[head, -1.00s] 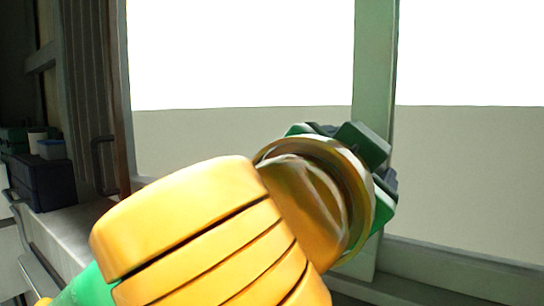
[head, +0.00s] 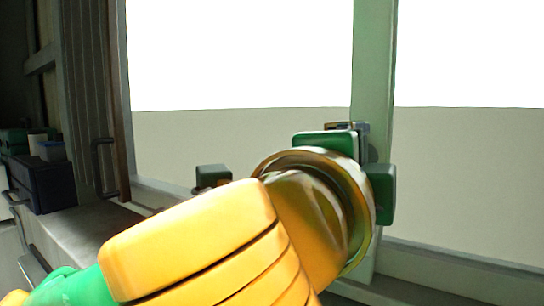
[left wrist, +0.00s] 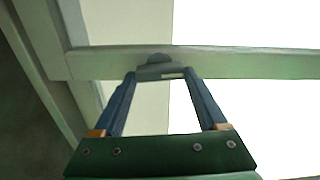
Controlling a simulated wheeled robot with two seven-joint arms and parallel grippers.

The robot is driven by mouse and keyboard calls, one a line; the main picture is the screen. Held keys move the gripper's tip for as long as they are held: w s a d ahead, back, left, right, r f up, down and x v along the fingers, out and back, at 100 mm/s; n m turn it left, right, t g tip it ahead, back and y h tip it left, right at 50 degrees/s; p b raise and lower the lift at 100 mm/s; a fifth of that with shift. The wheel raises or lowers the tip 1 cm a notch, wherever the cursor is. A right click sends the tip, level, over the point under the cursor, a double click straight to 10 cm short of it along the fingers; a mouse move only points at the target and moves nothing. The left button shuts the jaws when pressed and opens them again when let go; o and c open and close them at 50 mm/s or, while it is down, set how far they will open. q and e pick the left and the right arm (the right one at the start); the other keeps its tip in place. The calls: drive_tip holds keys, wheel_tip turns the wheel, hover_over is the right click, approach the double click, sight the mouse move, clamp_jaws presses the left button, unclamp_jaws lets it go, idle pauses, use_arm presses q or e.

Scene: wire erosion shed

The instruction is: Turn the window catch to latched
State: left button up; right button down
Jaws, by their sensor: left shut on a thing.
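The window catch (left wrist: 160,70) is a small grey handle on a rounded grey base, fixed to the pale green window post (left wrist: 240,63). In the left wrist view its handle lies nearly along the post, slightly tilted. My left gripper (left wrist: 160,74) is shut on the handle, with one dark blue finger at each end of it. In the head view the left gripper (head: 350,128) is against the green post (head: 374,70). My yellow forearm and wrist ring hide most of the gripper and the catch there. My right gripper is not in view.
Window panes (head: 240,140) lie on both sides of the post. A sill (head: 460,272) runs below. At the left, a dark bin (head: 45,185) and small tubs (head: 52,150) stand by a pale ledge (head: 85,235). A dark handle (head: 103,168) sits on the left frame.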

use_arm(q)
drive_tip(key=shift+a+r+m, duration=0.1)
drive_tip(key=shift+r+m, duration=0.25)
drive_tip(key=shift+m, duration=0.25)
